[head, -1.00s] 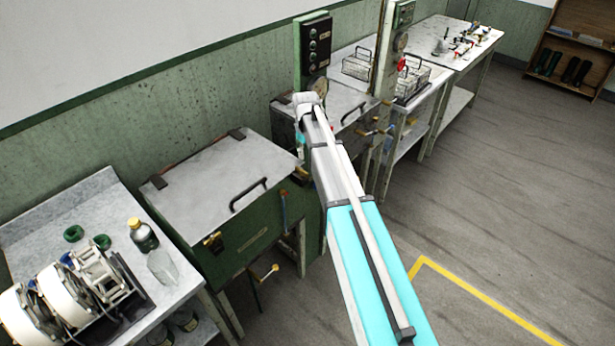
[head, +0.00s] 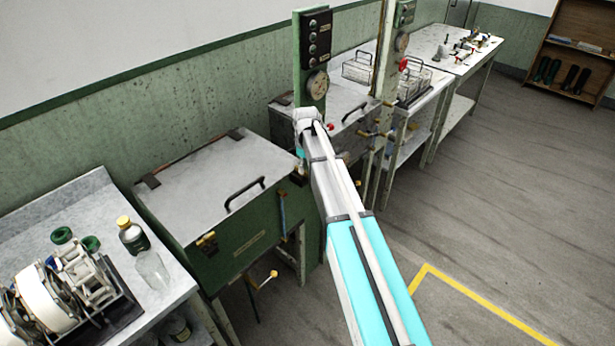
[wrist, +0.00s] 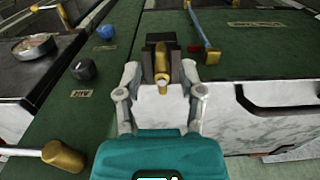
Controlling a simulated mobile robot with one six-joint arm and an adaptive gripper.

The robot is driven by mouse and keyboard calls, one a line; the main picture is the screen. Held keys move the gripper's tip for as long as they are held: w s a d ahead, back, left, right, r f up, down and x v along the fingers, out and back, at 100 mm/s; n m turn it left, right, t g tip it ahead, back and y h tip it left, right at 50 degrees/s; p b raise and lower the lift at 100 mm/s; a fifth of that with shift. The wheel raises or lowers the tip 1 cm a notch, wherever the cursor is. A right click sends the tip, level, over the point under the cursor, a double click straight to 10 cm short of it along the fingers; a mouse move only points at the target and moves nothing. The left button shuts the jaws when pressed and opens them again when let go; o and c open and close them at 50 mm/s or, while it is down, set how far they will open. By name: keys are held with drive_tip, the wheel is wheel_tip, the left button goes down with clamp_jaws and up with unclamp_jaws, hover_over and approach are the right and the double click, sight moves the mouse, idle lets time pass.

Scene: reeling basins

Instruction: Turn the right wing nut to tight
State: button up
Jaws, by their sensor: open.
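In the wrist view my gripper (wrist: 162,54) is open, with its dark fingertips on both sides of a brass piece (wrist: 162,72). This appears to be the right wing nut on the green basin front; whether the fingers touch it I cannot tell. In the head view my arm reaches to the right end of the green basin (head: 235,240) and hides the right wing nut and most of my gripper. The left wing nut (head: 207,240) is brass and sits at the basin's front left corner.
A blue-handled lever (wrist: 206,38) stands close to the right of my fingers. A dark knob (wrist: 83,70) and a brass-ended handle (wrist: 62,156) lie to the left. A bench with reels and a bottle (head: 131,236) is at the left. The floor at right is clear.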

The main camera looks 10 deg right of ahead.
drive_tip(key=shift+f+b, duration=1.05)
drive_tip(key=shift+f, duration=0.3)
